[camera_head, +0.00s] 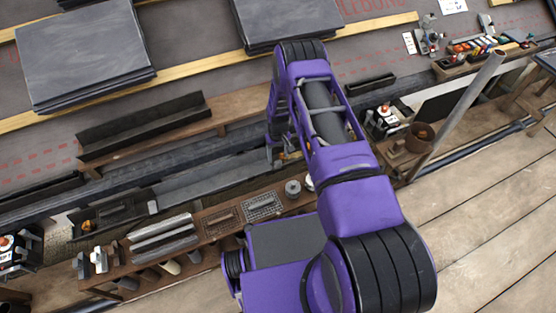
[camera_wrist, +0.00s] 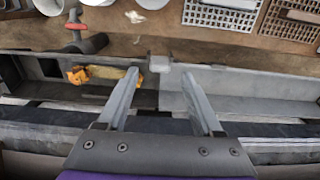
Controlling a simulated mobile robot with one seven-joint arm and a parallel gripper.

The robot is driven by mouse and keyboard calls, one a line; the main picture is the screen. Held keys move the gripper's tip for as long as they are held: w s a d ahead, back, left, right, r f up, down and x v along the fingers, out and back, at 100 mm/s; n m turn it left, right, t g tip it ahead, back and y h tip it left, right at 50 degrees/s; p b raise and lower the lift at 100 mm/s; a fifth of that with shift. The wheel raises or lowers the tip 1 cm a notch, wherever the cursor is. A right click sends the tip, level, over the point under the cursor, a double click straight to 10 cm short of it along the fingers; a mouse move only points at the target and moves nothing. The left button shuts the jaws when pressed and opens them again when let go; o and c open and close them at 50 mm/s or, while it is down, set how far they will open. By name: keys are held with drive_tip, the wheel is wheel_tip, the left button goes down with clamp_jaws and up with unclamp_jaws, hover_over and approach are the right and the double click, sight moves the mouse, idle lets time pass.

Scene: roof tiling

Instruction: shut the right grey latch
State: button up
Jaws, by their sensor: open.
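My gripper (camera_wrist: 160,78) is open and empty in the wrist view, its two grey fingers spread over a long grey trough. A small grey block (camera_wrist: 158,63), which looks like a latch, stands at the trough's far edge. It appears between and just beyond the fingertips; I cannot tell if they touch it. Whether it is the right latch, and whether it is open or shut, I cannot tell. In the head view my purple arm reaches over the bench and hides most of this spot.
An orange-handled tool (camera_wrist: 90,74) lies in the trough's left compartment. Beyond it, the brown bench (camera_wrist: 130,42) holds a red-and-grey tool (camera_wrist: 80,42), white cups and a grated tray (camera_wrist: 222,14). In the head view, slate stacks (camera_head: 85,50) lie on the roof.

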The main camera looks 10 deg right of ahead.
sight(278, 165)
drive_tip(key=shift+f, duration=1.35)
clamp_jaws()
